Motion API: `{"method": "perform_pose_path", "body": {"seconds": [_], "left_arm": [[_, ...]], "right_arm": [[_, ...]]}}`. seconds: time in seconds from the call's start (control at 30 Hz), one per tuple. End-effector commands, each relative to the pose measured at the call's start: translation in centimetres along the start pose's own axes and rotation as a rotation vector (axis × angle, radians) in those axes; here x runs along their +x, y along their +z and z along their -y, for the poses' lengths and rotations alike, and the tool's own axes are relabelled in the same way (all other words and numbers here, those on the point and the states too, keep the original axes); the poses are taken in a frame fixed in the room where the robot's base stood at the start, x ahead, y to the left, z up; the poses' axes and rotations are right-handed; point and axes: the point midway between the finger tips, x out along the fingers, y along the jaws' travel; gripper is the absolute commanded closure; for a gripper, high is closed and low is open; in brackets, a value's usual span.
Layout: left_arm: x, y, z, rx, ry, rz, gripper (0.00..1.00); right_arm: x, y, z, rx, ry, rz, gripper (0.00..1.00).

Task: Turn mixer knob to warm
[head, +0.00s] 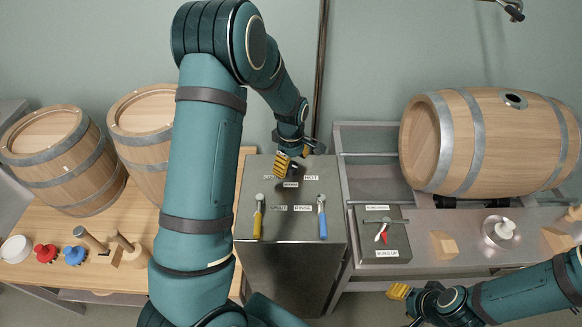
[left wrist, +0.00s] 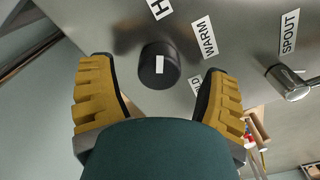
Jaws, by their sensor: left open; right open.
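The mixer knob (left wrist: 160,70) is a black round knob with a white mark, on the grey steel panel (head: 260,215). The mark lies upright in the left wrist view; I cannot tell which label it points at. The WARM label (left wrist: 206,37) is beside it, a label starting with H is above, and another is partly hidden by a finger. My left gripper (head: 291,164) is open over the panel top, its yellow fingers either side of the knob with gaps visible. My right gripper (head: 402,303) is open and empty at lower right, away from the panel.
A yellow-handled tap (head: 258,222) and a blue-handled tap (head: 322,220) sit below the knob. A box with a red-and-white lever (head: 383,232) stands to the right. A barrel (head: 490,140) lies behind it, and barrels (head: 60,155) stand at left.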

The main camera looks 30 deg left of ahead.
Motion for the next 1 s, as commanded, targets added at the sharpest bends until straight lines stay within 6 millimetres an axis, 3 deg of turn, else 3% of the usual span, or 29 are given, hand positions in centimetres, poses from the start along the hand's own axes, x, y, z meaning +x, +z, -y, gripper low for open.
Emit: {"method": "perform_pose_path", "body": {"seconds": [0.2, 0.5, 0.7, 1.0], "left_arm": [[1.6, -0.1, 0.0, -0.001, 0.0, -0.001, 0.23], [1.6, -0.1, 0.0, 0.0, 0.001, -0.001, 0.23], [1.6, -0.1, 0.0, -0.001, 0.001, -0.001, 0.93], [1.6, 0.0, 0.0, 0.018, 0.001, 0.0, 0.95]], "right_arm": [[0.2, 0.0, -0.1, 0.0, 0.0, 0.001, 0.53], [0.2, 0.1, 0.0, 0.0, 0.0, 0.001, 0.53], [0.2, 0.1, 0.0, 0.0, 0.0, 0.001, 0.53], [0.2, 0.1, -0.1, 0.0, 0.0, 0.001, 0.53]]}}
